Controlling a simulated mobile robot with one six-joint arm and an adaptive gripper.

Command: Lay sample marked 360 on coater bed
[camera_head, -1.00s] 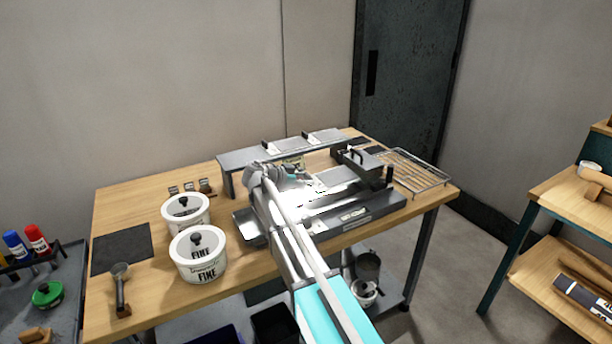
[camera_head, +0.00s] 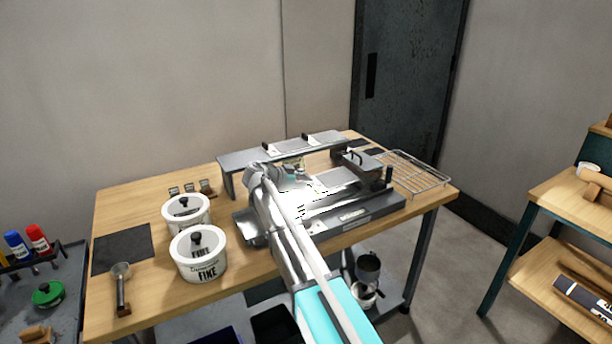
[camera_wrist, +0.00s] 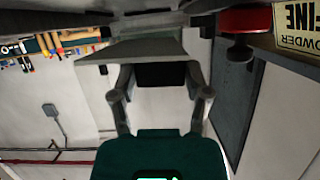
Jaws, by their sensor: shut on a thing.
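My gripper (camera_wrist: 160,76) is shut on a flat grey piece (camera_wrist: 132,47), which lies across its fingertips in the wrist view. No 360 marking is readable on this piece. In the head view my arm reaches over the left part of the coater (camera_head: 368,212), a long dark grey machine on the wooden table. My arm and glare hide the gripper tips and the held piece there, so I cannot tell whether the piece touches the bed. A pale flat bed surface (camera_head: 343,180) shows right of my arm.
A raised grey shelf (camera_head: 238,160) stands behind the coater. A wire rack (camera_head: 415,172) is at the right. A dark mat (camera_head: 121,248) lies bare.

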